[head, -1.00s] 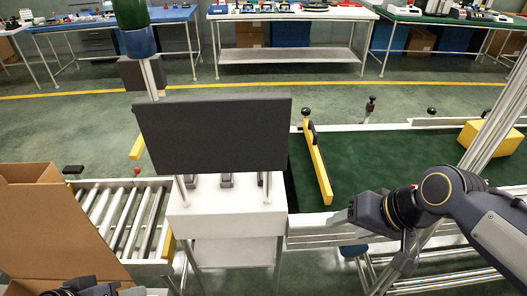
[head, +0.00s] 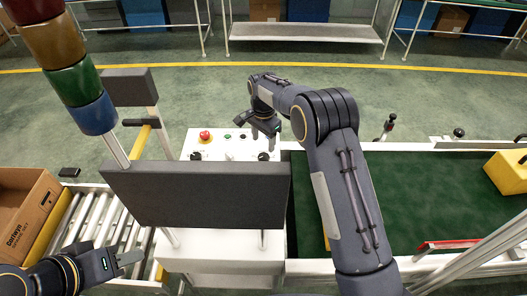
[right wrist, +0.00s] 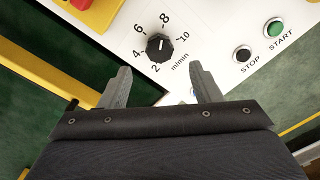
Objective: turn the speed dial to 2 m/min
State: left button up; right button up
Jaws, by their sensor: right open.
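The speed dial (right wrist: 159,47) is a black round knob on the white panel in the right wrist view, ringed by the marks 2, 4, 6, 8 and 10 and "m/min". Its pointer seems to face up toward 8, but is too small to read surely. My right gripper (right wrist: 160,87) is open, its fingers apart on either side below the dial, not touching it. In the head view my right gripper (head: 268,128) hangs over the right side of the control panel (head: 222,146). My left gripper (head: 130,260) is at the lower left, away from the panel; its jaw gap is unclear.
Black STOP (right wrist: 243,53) and green START (right wrist: 275,28) buttons sit right of the dial. A red and yellow part (right wrist: 95,10) is at its upper left. A dark screen (head: 195,195) stands before the panel. The green belt (head: 420,195) lies to the right.

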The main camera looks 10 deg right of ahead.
aim_at(264, 156)
notch_tip(264, 156, down, 8)
jog(key=shift+r+p, duration=0.2)
jog(key=shift+p, duration=0.7)
jog(key=c, duration=1)
